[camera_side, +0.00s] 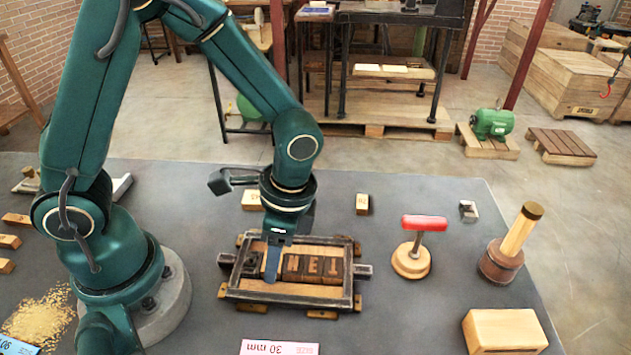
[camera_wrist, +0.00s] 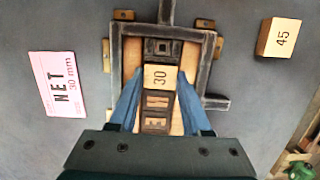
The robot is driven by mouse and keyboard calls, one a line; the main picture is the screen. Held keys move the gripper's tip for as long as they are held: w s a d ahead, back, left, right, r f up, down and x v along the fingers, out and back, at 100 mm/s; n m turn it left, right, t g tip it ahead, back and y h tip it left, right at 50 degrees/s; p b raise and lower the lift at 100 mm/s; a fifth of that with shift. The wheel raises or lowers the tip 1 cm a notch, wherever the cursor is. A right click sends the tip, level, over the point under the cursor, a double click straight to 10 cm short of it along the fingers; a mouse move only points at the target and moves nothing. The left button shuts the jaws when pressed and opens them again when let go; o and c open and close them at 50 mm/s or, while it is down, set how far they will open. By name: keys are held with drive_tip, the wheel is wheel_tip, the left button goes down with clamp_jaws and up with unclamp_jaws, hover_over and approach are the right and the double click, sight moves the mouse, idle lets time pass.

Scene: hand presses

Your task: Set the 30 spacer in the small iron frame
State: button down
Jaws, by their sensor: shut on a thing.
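The wooden spacer marked 30 (camera_wrist: 160,78) is between the blue fingers of my gripper (camera_wrist: 158,84) in the wrist view. My gripper (camera_side: 275,268) is shut on it and reaches down into the iron frame (camera_side: 290,298). In the wrist view the frame (camera_wrist: 209,62) surrounds the spacer and a row of dark blocks. Dark letter blocks reading NET (camera_side: 312,266) lie to the right of my finger in the side view. In the wrist view another dark block (camera_wrist: 163,48) is beyond the spacer. I cannot tell whether the spacer touches the frame's floor.
A spacer marked 45 (camera_wrist: 279,38) lies outside the frame. A pink card (camera_wrist: 58,84) reads NET, 30 mm. A red-handled tool (camera_side: 412,260), a wooden-handled tool (camera_side: 507,250) and a wooden block (camera_side: 504,331) stand to the right. Another small block (camera_side: 362,203) lies behind the frame.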

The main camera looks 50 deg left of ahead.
drive_tip(key=shift+s+a+f, duration=0.1)
drive_tip(key=shift+f, duration=0.65)
drive_tip(key=shift+c, duration=1.8)
unclamp_jaws()
wheel_tip(320, 180, up, 13)
drive_tip(key=w+d, duration=0.2)
drive_tip(key=s+a+r+n+t+h, duration=0.1)
drive_tip(key=s+a+r+n+t, duration=0.2)
drive_tip(key=s+a+n+t, duration=0.2)
drive_tip(key=n+t, duration=0.2)
drive_tip(key=n, duration=0.2)
drive_tip(key=shift+a+r+h, duration=0.2)
drive_tip(key=shift+r+h, duration=0.05)
drive_tip(key=shift+h, duration=0.05)
